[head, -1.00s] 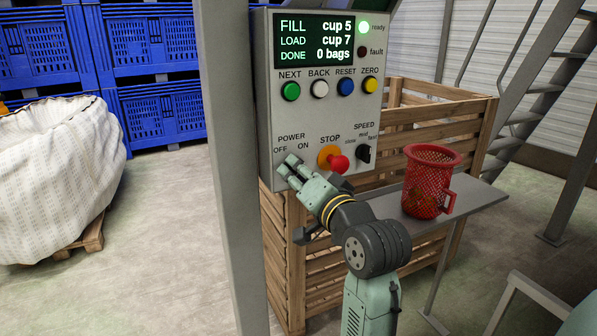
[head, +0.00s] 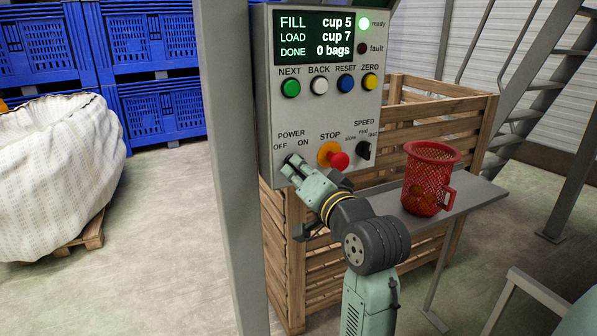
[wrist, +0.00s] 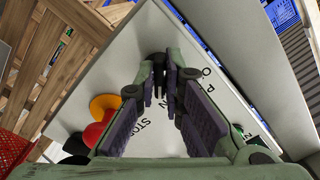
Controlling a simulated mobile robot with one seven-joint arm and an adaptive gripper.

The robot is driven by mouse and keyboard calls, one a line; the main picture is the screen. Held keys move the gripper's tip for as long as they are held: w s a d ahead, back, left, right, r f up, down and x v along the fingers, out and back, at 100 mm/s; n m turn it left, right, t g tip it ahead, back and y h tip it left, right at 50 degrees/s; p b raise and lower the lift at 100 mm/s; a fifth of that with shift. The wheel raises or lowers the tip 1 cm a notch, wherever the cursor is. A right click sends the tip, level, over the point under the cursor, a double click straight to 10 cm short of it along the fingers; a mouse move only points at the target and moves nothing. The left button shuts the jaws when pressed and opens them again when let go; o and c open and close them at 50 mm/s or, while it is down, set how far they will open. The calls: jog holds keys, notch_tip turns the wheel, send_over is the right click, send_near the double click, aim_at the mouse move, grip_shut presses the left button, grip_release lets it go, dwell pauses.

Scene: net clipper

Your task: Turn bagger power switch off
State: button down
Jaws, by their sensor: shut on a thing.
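The bagger control panel (head: 268,100) is a grey box with a lit display, push buttons and knobs. Its power switch is a small black knob (head: 290,158) below the POWER, OFF and ON labels, mostly hidden by my gripper (head: 294,167). My gripper is shut on this switch at the panel's lower left. In the wrist view, the dark knob (wrist: 158,88) shows between the padded fingertips. I cannot tell which way the switch points.
The red STOP button (head: 338,160) on its orange base is close right of my gripper, with the black speed knob (head: 363,149) beyond. A grey post (head: 232,180) stands left. A red mesh cup (head: 428,180) sits on a shelf at right.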

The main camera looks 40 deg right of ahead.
jog(key=shift+f+n, duration=0.1)
jog(key=shift+n, duration=0.3)
jog(key=shift+s+d+n+b, duration=0.1)
jog(key=shift+d+n+b, duration=0.1)
jog(key=shift+n+b, duration=3.2)
jog(key=shift+d+n+b, duration=0.15)
jog(key=shift+n+b, duration=1.3)
jog(key=shift+n, duration=3.75)
jog(key=c, duration=1.7)
grip_release()
